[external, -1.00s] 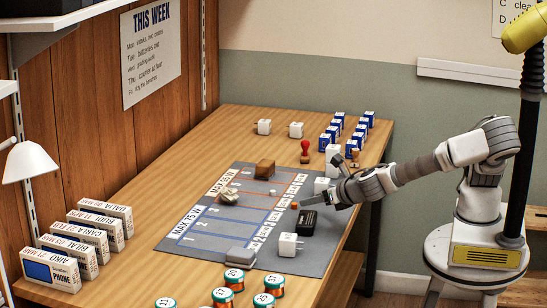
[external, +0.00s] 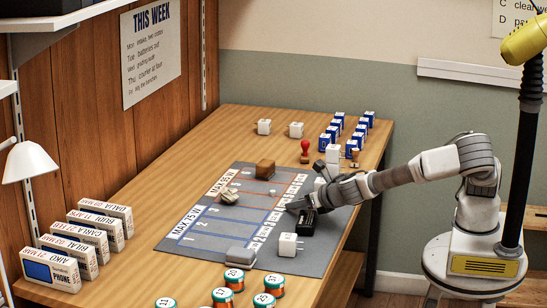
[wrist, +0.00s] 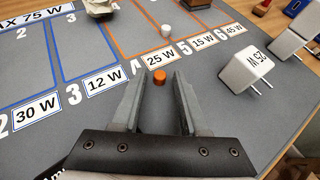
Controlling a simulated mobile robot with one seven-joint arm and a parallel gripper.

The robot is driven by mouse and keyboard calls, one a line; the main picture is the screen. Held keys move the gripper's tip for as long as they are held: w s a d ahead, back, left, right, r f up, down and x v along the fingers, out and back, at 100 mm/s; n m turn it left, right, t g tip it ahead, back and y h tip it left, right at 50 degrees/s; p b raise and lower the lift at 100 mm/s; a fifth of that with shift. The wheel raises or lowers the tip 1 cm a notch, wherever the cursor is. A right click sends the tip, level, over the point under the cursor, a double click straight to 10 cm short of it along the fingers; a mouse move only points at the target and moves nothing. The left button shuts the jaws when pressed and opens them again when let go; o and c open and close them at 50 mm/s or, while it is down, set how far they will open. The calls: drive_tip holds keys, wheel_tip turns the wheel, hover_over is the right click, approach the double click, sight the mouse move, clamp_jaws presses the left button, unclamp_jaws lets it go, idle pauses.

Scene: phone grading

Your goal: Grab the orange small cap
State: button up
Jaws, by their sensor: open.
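The small orange cap (wrist: 160,77) sits on the grey mat (wrist: 45,130), beside the "25 W" label, in the wrist view. My gripper (wrist: 156,83) is open, with its two grey fingers on either side of the cap's near side. The cap lies between the fingertips, and no contact shows. In the external view my gripper (external: 292,208) is low over the mat's right part and hides the cap.
A small white cap (wrist: 166,31) stands beyond the orange one.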

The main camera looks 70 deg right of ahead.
clamp_jaws()
drive_tip(key=shift+r, duration=0.1)
idle(0.4)
